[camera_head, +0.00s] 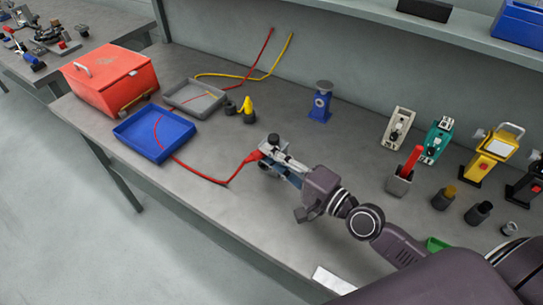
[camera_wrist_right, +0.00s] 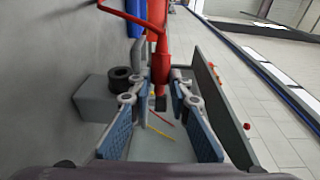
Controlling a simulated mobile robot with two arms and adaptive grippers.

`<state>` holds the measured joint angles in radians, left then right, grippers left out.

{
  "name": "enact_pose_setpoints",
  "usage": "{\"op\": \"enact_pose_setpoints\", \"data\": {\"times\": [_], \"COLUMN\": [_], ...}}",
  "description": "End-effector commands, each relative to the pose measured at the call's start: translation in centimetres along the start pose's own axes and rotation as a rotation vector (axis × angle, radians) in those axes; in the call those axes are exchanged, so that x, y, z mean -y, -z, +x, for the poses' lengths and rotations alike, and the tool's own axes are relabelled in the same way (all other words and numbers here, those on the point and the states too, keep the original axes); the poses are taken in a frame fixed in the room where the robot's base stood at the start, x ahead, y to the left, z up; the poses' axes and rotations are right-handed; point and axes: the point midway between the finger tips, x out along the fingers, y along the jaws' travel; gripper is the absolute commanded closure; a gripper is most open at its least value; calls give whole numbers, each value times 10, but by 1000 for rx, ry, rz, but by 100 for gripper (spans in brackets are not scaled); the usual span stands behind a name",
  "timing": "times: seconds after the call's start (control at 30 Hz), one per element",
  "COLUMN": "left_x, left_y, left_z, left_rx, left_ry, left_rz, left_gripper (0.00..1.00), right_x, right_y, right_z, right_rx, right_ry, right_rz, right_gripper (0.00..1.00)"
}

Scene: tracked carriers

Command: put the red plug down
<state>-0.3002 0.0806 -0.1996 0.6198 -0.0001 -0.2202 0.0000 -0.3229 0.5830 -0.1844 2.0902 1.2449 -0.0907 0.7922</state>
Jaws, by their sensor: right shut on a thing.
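The red plug (camera_head: 255,156) is at the fingertips of my right gripper (camera_head: 270,158), which is shut on it above the grey bench. In the right wrist view the plug (camera_wrist_right: 160,66) points its dark tip back between the blue-padded fingers of the gripper (camera_wrist_right: 160,100). A red cable (camera_head: 205,177) runs from the plug, dips toward the bench and goes left into the blue tray (camera_head: 133,148). The gripper hides part of the plug, and its exact height over the bench is hard to tell. My left gripper is not in view.
Left of the gripper stand a yellow plug (camera_head: 248,107), a grey tray (camera_head: 178,98) and a red toolbox (camera_head: 108,78). A blue stand (camera_head: 320,104) is behind. Several testers and a grey holder (camera_head: 399,182) stand to the right. Bench between the cable and front edge is clear.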

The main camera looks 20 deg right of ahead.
Motion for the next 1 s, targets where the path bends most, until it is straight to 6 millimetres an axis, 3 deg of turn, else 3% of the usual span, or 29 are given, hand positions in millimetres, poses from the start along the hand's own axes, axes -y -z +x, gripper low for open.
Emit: {"op": "enact_pose_setpoints", "data": {"times": [0.23, 0.27, 0.4, 0.73, 0.9, 0.93, 1.0], "left_x": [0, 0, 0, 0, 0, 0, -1], "left_y": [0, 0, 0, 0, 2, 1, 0], "left_z": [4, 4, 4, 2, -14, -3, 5], "left_rx": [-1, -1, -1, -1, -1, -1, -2], "left_ry": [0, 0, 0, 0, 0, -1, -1], "left_rz": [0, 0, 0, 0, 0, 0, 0], "left_gripper": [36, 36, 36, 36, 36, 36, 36], "right_x": [-4, -5, -5, -3, 14, 4, 0], "right_y": [0, 0, 0, 0, 0, 0, 0], "right_z": [0, 0, 0, 0, 0, -7, -21], "right_rx": [0, 0, 0, 0, 1, 1, 1], "right_ry": [1, 0, 0, -1, -1, -6, -7], "right_rz": [-1, -1, -1, 0, 0, -2, -4], "right_gripper": [100, 80, 65, 65, 65, 65, 65]}}
